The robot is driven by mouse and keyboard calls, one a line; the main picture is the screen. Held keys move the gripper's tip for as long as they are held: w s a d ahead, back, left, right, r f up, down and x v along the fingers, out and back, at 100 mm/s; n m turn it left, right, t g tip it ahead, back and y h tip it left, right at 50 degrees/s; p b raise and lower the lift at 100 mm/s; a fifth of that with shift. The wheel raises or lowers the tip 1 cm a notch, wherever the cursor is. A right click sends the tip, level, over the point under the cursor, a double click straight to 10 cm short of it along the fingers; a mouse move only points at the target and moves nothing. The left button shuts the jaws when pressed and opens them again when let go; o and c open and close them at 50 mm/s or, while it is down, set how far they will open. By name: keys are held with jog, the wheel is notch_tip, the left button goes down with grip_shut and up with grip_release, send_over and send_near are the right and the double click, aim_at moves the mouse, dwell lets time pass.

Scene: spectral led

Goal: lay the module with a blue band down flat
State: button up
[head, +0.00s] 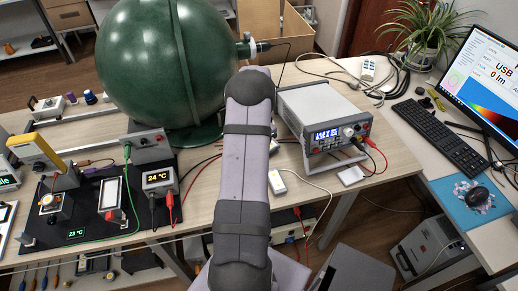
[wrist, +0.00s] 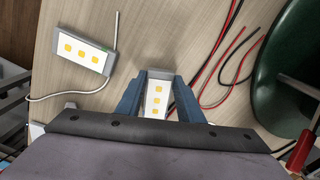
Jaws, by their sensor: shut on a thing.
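My gripper (wrist: 160,82) is shut on an LED module (wrist: 157,97), with one blue-grey finger on each side. The module has a white face with yellow squares in a row and a grey end. Its lower part is hidden by my wrist, and I see no blue band on it. I cannot tell whether it touches the table. In the head view my arm hides the gripper and this module. Another module (wrist: 82,52), with a green mark and a white cable, lies flat at upper left in the wrist view.
The wooden table (wrist: 185,35) has bare room above the held module in the wrist view. Red and black leads (wrist: 228,70) lie to its right, near the green sphere (head: 165,65). In the head view a power supply (head: 322,118) stands right of my arm and instruments (head: 158,180) stand left.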

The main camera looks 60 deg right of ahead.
jog(key=shift+f, duration=0.5)
jog(key=shift+f, duration=0.2)
jog(key=o, duration=1.2)
notch_tip(320, 180, up, 12)
jog(key=b, duration=0.2)
jog(key=shift+r+b, duration=0.2)
jog(key=shift+b, duration=0.2)
